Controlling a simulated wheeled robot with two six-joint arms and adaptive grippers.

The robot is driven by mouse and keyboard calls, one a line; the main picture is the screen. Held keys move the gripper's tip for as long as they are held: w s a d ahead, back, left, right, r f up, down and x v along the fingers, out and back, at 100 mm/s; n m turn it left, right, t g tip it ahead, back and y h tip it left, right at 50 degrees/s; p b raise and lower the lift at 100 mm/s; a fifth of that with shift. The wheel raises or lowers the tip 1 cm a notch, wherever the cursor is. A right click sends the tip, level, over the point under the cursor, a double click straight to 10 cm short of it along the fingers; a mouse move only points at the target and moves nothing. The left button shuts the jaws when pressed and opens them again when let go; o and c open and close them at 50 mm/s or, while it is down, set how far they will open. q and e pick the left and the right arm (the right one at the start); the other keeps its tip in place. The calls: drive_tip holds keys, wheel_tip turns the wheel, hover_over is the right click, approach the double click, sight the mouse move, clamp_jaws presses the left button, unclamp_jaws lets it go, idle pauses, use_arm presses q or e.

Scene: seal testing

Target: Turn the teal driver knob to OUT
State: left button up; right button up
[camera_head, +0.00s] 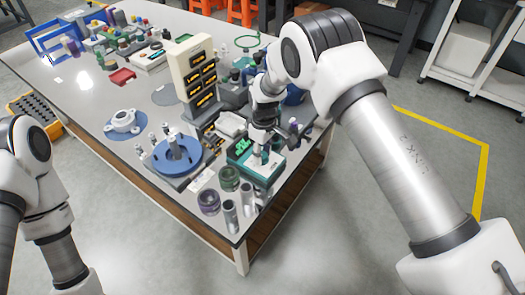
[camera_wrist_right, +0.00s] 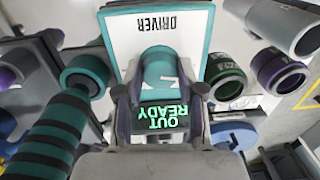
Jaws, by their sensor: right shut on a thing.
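The driver box (camera_head: 262,172) is a teal-edged box with a white top near the front right corner of the table. Its top, lettered DRIVER, also shows in the right wrist view (camera_wrist_right: 195,45). The teal knob (camera_wrist_right: 158,66) stands on it, with a white mark on its top. My right gripper (camera_wrist_right: 160,88) is shut around the knob, one finger on each side. In the head view my right gripper (camera_head: 259,146) is over the box and hides most of the knob. My left gripper is out of the picture.
A green ring (camera_head: 229,178), a purple ring (camera_head: 208,201) and grey cylinders (camera_head: 230,215) stand beside the box. A blue round fixture (camera_head: 177,155) is to its left, a tall panel (camera_head: 192,70) behind. A teal-and-black striped handle (camera_wrist_right: 48,135) is close by in the wrist view.

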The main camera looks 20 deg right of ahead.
sight(263, 153)
drive_tip(key=shift+f+n, duration=0.1)
drive_tip(key=shift+n, duration=0.2)
drive_tip(key=o, duration=1.1)
drive_tip(key=shift+o, duration=0.2)
drive_tip(key=shift+w, duration=0.1)
wheel_tip(263, 153, up, 12)
drive_tip(key=shift+w+d, duration=0.15)
drive_tip(key=shift+w, duration=0.05)
